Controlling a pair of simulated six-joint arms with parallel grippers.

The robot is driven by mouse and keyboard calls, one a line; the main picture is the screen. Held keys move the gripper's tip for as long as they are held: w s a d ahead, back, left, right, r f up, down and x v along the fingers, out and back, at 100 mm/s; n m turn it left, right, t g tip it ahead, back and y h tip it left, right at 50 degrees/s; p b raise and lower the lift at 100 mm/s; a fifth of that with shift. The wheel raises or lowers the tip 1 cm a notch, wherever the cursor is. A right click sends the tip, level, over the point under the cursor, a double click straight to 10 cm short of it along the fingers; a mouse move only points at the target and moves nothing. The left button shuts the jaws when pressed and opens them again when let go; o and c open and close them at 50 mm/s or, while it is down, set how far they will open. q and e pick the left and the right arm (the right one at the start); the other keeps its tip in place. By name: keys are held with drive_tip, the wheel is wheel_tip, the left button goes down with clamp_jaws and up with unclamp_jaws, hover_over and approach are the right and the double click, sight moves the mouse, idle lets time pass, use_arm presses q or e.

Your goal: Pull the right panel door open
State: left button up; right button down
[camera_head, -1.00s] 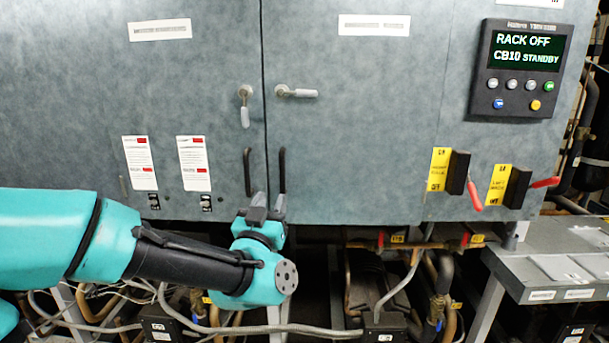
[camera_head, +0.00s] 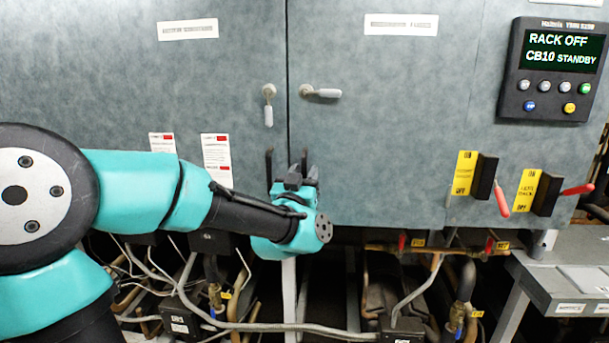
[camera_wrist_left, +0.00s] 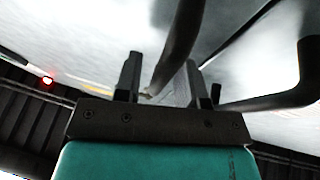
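The right panel door (camera_head: 390,140) is a grey-blue panel and stands shut, flush with the left door (camera_head: 225,95) at a narrow seam. Its dark vertical pull handle (camera_head: 304,160) is near the seam at the bottom, partly hidden by my gripper. The left door's matching handle (camera_head: 269,165) is just left of it. My left gripper (camera_head: 302,174) is at the right door's handle. In the left wrist view, its open fingers (camera_wrist_left: 163,80) stand on either side of a dark handle bar (camera_wrist_left: 178,45), with gaps showing. Another dark handle (camera_wrist_left: 285,97) is at the right there. My right gripper is out of view.
A lever latch (camera_head: 320,92) lies horizontal on the right door; the left door's latch (camera_head: 268,105) points down. A display panel (camera_head: 553,70) and two red-handled switches (camera_head: 502,198) are at the right. Pipes and cables crowd below. A metal bench (camera_head: 560,275) stands lower right.

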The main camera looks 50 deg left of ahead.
use_arm(q)
clamp_jaws()
drive_tip(key=shift+d, duration=0.15)
idle(0.4)
